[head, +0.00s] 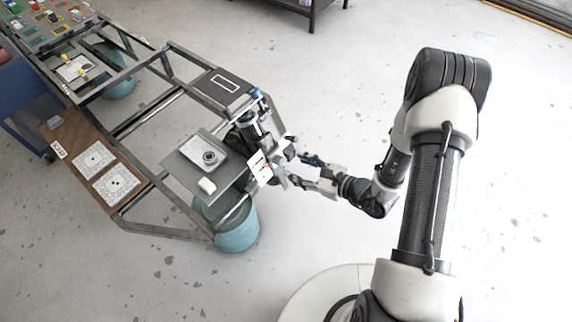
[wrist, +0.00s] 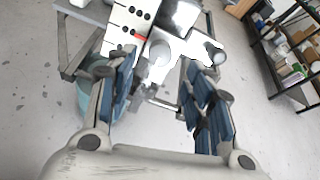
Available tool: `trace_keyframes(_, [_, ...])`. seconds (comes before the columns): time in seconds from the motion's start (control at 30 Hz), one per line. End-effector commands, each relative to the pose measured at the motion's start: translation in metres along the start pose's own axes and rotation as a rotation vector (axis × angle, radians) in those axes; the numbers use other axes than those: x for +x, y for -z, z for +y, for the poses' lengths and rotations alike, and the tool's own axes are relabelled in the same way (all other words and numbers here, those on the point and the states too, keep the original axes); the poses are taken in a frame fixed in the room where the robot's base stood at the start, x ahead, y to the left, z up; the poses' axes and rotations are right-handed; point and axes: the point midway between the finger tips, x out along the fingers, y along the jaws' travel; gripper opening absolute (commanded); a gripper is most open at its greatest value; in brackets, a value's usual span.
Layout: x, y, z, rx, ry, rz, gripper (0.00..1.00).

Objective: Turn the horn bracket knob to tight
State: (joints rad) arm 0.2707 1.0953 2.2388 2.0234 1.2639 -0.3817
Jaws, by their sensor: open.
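A white bracket plate with black holes (wrist: 127,22) and a red mark shows at the top of the wrist view. A round grey knob-like part (wrist: 160,53) sits beside the red mark; I cannot tell its turn position. In the head view the white plate (head: 260,166) stands at the frame's near right corner, and the knob is too small to make out. My gripper (wrist: 163,88) is open, its blue-padded fingers apart with nothing held between them. The knob appears above the gap between the fingers. In the head view my gripper (head: 303,171) points left at the bracket, close to it.
A grey metal frame (head: 140,122) runs to the upper left. A grey plate (head: 178,173) on it carries a round-holed part (head: 208,156) and a small white block (head: 207,186). A teal drum (head: 238,232) stands below. Pale floor is clear around my arm. Shelves (wrist: 290,50) stand far right.

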Motion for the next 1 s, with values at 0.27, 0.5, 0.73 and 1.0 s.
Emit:
trace_keyframes(0.27, [0.048, 0.001, 0.000, -0.002, -0.002, 0.000, 0.48])
trace_keyframes(0.5, [0.059, 0.000, 0.000, 0.001, 0.000, 0.000, 0.48])
trace_keyframes(0.73, [0.059, 0.000, 0.000, 0.001, 0.000, 0.000, 0.47])
trace_keyframes(1.0, [0.059, 0.000, 0.000, 0.001, 0.000, 0.000, 0.29])
